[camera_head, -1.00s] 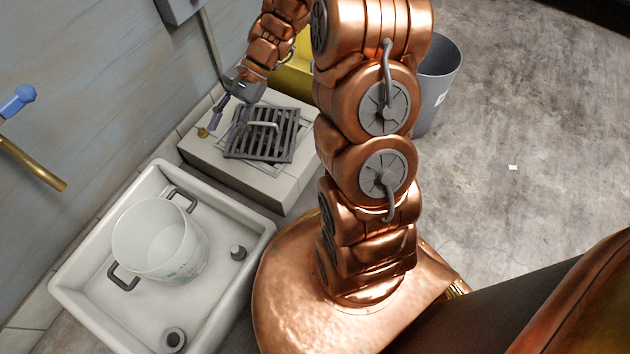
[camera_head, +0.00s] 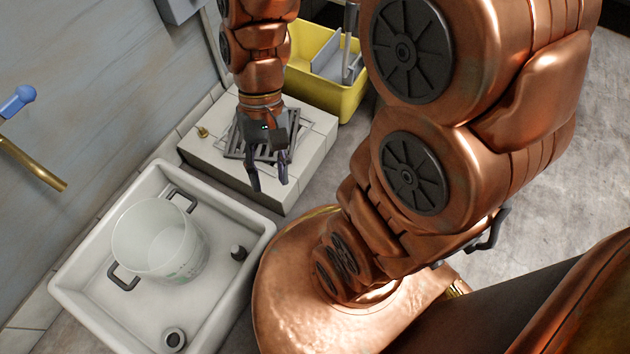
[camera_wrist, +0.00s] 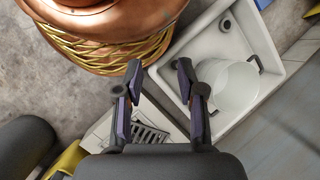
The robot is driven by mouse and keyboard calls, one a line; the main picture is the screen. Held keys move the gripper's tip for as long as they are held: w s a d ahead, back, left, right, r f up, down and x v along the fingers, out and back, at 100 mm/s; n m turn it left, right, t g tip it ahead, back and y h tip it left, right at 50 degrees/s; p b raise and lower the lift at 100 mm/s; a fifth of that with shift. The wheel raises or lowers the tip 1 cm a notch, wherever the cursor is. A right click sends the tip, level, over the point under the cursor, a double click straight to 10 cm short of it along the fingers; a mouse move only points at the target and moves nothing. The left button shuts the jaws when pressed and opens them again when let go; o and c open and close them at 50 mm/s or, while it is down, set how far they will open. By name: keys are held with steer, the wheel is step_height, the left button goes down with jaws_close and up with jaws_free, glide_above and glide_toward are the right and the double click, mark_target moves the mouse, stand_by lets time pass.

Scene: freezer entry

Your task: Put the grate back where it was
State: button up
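The grate (camera_head: 234,148) is a dark slatted metal piece lying on top of a low white tiled block (camera_head: 308,152). My gripper (camera_head: 270,183) is in front of it and hides most of it, including its handle. In the wrist view the grate (camera_wrist: 150,134) shows between the finger bases, on the tiled block. My gripper (camera_wrist: 159,78) is open, with its two fingers well apart and nothing between them. It is above the block's near side, apart from the grate. I cannot tell whether the grate sits flush in the block's top.
A white sink basin (camera_head: 228,207) with a pale pot (camera_head: 150,250) in it is at the lower left. A yellow bin (camera_head: 345,98) stands behind the block. A small brass fitting (camera_head: 203,132) is at the block's left edge. Concrete floor (camera_head: 592,130) lies to the right.

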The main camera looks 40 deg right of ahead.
steer(key=s+d+r+n+h, duration=0.1)
steer(key=s+d+n+h, duration=0.2)
steer(key=s, duration=0.4)
steer(key=shift+s+d+t, duration=0.2)
steer(key=shift+d+t, duration=0.1)
steer(key=shift+d, duration=0.35)
steer(key=shift+r, duration=0.2)
step_height(320, 180, up, 39)
steer(key=w+t+p, duration=0.1)
steer(key=t+p, duration=0.1)
steer(key=p, duration=3.5)
steer(key=shift+w, duration=0.15)
steer(key=shift+d, duration=0.1)
